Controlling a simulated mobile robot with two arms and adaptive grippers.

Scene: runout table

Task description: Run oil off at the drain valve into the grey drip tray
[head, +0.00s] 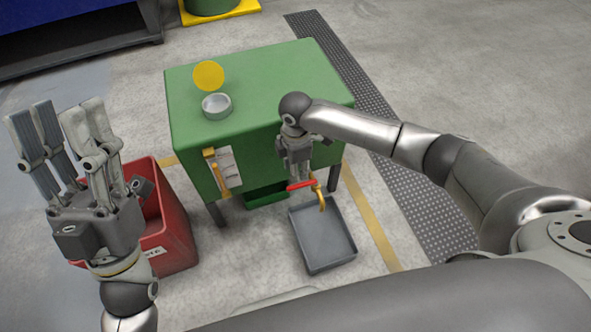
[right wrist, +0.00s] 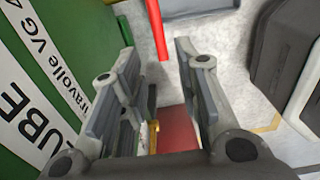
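The drain valve's red lever (head: 301,185) sticks out at the front of the green tank (head: 262,80), above a brass spout (head: 319,196). The grey drip tray (head: 323,238) lies on the floor below the spout; inside it I see only bare grey. My right gripper (head: 299,176) points down just above the lever. In the right wrist view its fingers are apart, with the red lever (right wrist: 158,30) showing near the gap between the tips. I cannot tell whether they touch. My left gripper (head: 58,112) is open and empty, raised at the left.
A red bin (head: 176,222) stands left of the tank, partly behind my left gripper. On the tank top are an open yellow cap (head: 208,75) and a filler neck (head: 216,104). Floor right of the tray is clear.

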